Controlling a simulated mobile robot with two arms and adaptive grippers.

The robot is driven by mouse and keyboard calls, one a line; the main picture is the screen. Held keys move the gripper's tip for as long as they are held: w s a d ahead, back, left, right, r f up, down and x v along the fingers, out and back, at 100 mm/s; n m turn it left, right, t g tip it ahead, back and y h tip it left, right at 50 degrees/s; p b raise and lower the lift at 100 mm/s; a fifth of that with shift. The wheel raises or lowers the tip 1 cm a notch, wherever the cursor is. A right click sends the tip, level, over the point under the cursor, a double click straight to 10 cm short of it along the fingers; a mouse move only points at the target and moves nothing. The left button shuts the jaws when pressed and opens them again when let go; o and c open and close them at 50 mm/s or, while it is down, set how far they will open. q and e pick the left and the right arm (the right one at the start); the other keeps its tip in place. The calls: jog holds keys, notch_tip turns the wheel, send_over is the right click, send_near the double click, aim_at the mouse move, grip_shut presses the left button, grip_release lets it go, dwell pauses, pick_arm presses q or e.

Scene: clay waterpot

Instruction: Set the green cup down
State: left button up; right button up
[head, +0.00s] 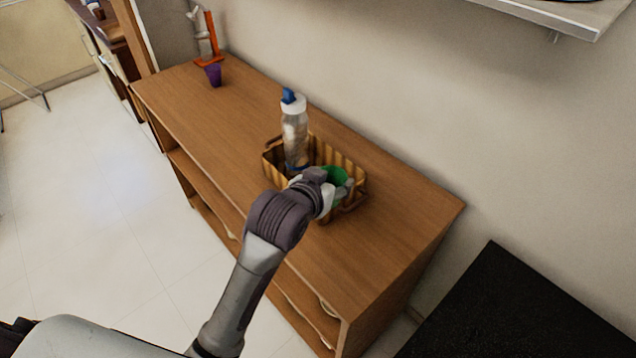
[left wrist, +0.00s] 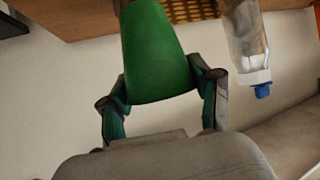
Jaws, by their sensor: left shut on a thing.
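The green cup (head: 333,176) is at the right end of the brown ribbed basket (head: 350,172) on the wooden sideboard, partly hidden by my arm. My left gripper (head: 335,187) is shut on it. In the left wrist view the green cup (left wrist: 155,50) sits between the two fingers of the left gripper (left wrist: 160,95), which press on its sides. I cannot tell whether the cup touches the basket floor. My right gripper is not in view.
A clear bottle with a blue cap (head: 294,130) stands in the left part of the basket. A purple cup (head: 213,74) and an orange item (head: 211,45) are at the sideboard's far left. The sideboard top (head: 385,245) is bare at right. A black surface (head: 515,310) lies lower right.

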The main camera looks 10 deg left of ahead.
pick_arm(q)
jog(key=x, duration=0.3)
jog(key=shift+a, duration=0.15)
jog(key=w+a+f, duration=0.1)
jog(key=w+f, duration=0.2)
jog(key=w+a+f+p, duration=0.1)
jog(key=w+f, duration=0.2)
jog(key=w+a+f+p, duration=0.1)
jog(key=w+f, duration=0.2)
jog(key=shift+a+f, duration=0.1)
jog(key=shift+f, duration=0.45)
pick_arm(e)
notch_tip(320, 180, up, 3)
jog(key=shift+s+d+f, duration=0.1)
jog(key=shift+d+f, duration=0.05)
pick_arm(q)
jog(key=shift+f, duration=0.15)
jog(key=o, duration=1.1)
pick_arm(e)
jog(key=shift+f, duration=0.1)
